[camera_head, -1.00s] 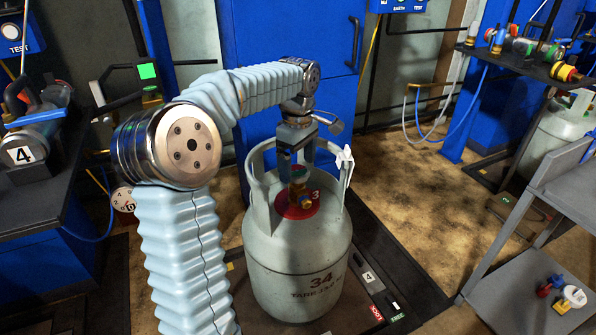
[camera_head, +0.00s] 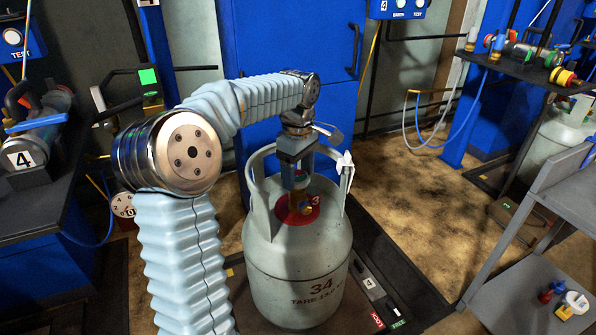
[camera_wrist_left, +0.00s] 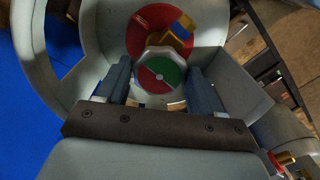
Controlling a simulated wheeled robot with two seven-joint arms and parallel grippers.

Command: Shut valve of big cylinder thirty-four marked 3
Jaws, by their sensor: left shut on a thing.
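The big grey cylinder (camera_head: 297,262) is marked 34 on its front and stands upright. A red disc (camera_head: 283,209) marked 3 lies on its top, inside the grey collar, around a brass valve fitting (camera_head: 306,208). My left gripper (camera_head: 300,180) reaches down into the collar from above. In the left wrist view its two fingers (camera_wrist_left: 161,84) are on either side of the round valve knob (camera_wrist_left: 160,72), which has red and green sectors and a pale rim. The gripper is shut on this knob. The right gripper is not in view.
The cylinder stands on a dark floor platform (camera_head: 400,275) with LOCK and FREE labels. A grey shelf cart (camera_head: 530,295) is at the right. A dark bench with a small cylinder marked 4 (camera_head: 22,158) is at the left. A blue cabinet (camera_head: 290,50) stands behind.

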